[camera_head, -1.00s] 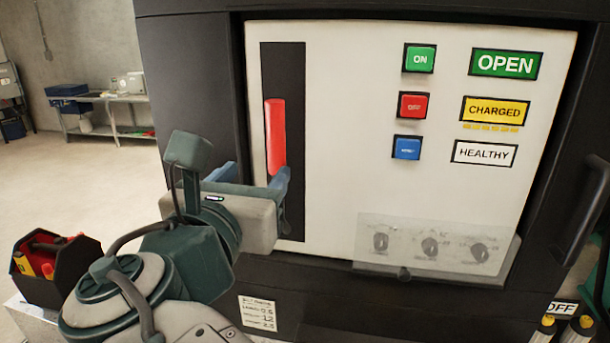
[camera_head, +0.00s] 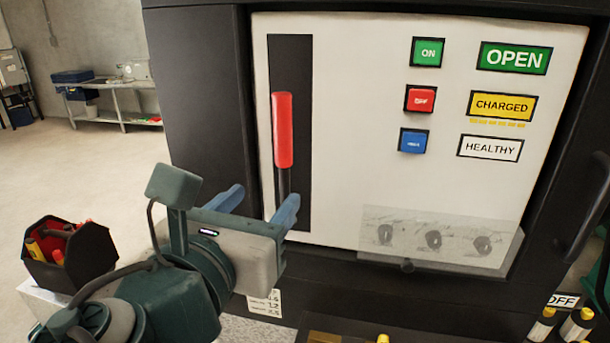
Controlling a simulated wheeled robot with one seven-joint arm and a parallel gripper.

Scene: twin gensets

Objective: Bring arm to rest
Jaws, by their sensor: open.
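My gripper (camera_head: 260,204) is open and empty, with its two blue fingers apart, in front of the lower left of the white breaker panel (camera_head: 355,140). A red lever handle (camera_head: 283,130) stands upright in the dark vertical slot (camera_head: 291,55). The fingers are below the red grip, and a gap shows between them and it. The lower part of the slot is partly hidden behind my gripper.
Green, red and blue buttons sit beside labels OPEN (camera_head: 513,58), CHARGED (camera_head: 502,106) and HEALTHY (camera_head: 490,147). A clear cover (camera_head: 440,237) over knobs juts at the panel's bottom. A toolbox (camera_head: 85,255) stands at lower left. Floor beyond it is clear.

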